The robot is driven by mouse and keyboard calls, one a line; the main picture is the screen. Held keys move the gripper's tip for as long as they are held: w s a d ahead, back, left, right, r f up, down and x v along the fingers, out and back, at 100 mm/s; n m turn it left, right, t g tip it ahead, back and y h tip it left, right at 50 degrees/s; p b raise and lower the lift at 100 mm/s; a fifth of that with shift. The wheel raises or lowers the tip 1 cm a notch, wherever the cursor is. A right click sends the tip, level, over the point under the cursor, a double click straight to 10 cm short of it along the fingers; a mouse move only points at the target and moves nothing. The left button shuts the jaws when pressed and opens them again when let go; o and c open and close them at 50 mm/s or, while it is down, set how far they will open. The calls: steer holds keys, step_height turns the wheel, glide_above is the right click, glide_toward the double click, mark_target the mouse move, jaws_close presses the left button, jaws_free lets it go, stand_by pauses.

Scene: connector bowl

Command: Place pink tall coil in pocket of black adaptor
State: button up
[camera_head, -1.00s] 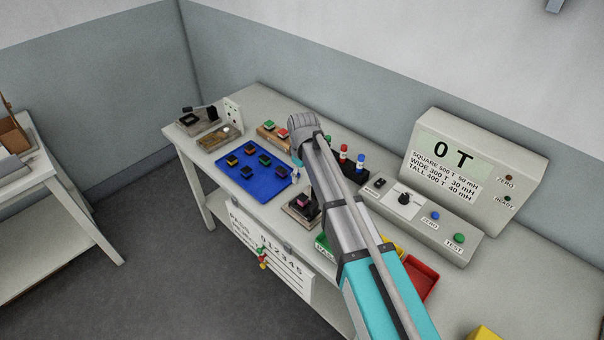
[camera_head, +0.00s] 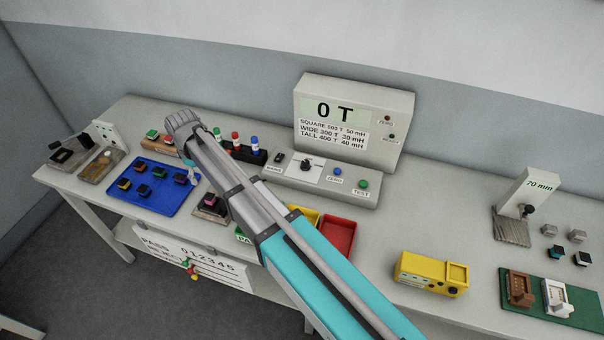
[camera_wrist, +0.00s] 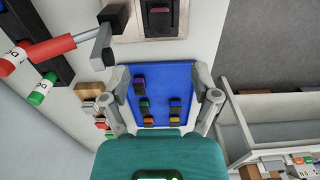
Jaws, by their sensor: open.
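A pink-topped block (camera_head: 211,201), which looks like the pink coil, sits on a dark fixture (camera_head: 203,213) just right of the blue mat. It also shows at the top of the wrist view (camera_wrist: 160,17), framed by black. The black part around it may be the black adaptor; I cannot tell how deep the pink block sits. My gripper (camera_wrist: 158,78) is open and empty, with its fingers spread over the blue mat (camera_wrist: 160,72). In the head view, my arm's end is behind the mat, to the left of the bottle rack.
Several small coloured coils (camera_head: 143,190) lie on the blue mat. A rack of capped bottles (camera_head: 236,143) stands right of my wrist. The meter (camera_head: 353,111) is behind. A red tray (camera_head: 339,238), yellow box (camera_head: 431,273) and green mat with adaptors (camera_head: 545,300) are rightward.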

steer(key=w+d+m, duration=0.2)
steer(key=d+m, duration=0.5)
steer(key=d, duration=2.2)
steer(key=s+d+m, duration=0.4)
steer(key=d, duration=0.7)
steer(key=s+d+m, duration=0.3)
steer(key=s+d, duration=0.1)
steer(key=d, duration=0.6)
steer(key=shift+s+d+m, duration=0.35)
steer(key=shift+m, duration=0.05)
